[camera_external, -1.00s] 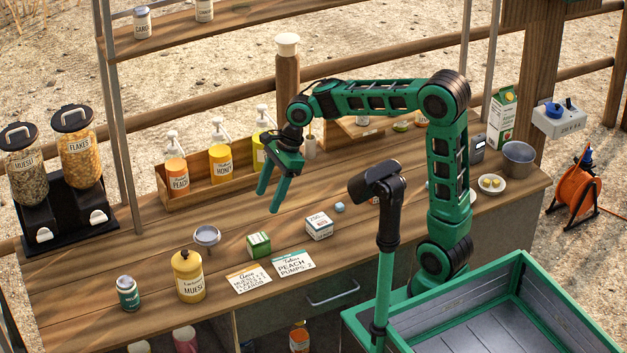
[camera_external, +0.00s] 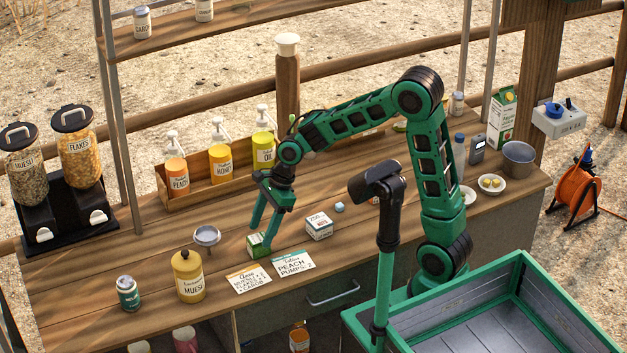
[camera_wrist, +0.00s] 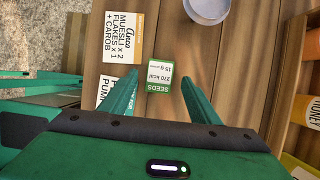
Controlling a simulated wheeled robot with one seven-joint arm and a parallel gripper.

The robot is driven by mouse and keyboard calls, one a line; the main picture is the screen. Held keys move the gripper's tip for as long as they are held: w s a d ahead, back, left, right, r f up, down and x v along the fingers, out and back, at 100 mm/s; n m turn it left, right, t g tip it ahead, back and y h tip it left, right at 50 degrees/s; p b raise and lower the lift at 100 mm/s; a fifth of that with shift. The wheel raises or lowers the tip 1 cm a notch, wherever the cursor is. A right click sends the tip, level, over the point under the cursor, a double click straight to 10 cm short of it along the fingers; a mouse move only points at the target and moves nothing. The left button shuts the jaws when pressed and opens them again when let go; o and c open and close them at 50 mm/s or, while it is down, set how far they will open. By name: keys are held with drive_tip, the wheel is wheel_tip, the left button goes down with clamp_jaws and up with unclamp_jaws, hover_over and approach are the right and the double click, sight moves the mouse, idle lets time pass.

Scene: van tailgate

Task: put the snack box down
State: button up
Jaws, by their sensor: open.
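A small green-and-white box marked SEEDS, which looks like the snack box, sits on the wooden counter (camera_external: 225,275). It shows in the external view (camera_external: 256,248) and in the wrist view (camera_wrist: 159,77). My gripper (camera_external: 260,232) is open just above it, its fingers reaching down to the box. In the wrist view, my gripper's fingertips (camera_wrist: 158,86) lie on either side of the box with gaps visible. One finger hides part of the box in the external view.
Two note cards (camera_external: 249,279) (camera_external: 294,262) lie in front. A small metal dish (camera_external: 207,236), a yellow muesli jar (camera_external: 188,276) and a pump-bottle rack (camera_external: 220,187) are nearby. Bare counter lies left of the dish.

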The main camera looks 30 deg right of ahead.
sight(258, 237)
drive_tip(key=shift+x, duration=1.9)
drive_tip(key=c, duration=1.3)
drive_tip(key=shift+o, duration=0.2)
drive_tip(key=shift+r, duration=0.1)
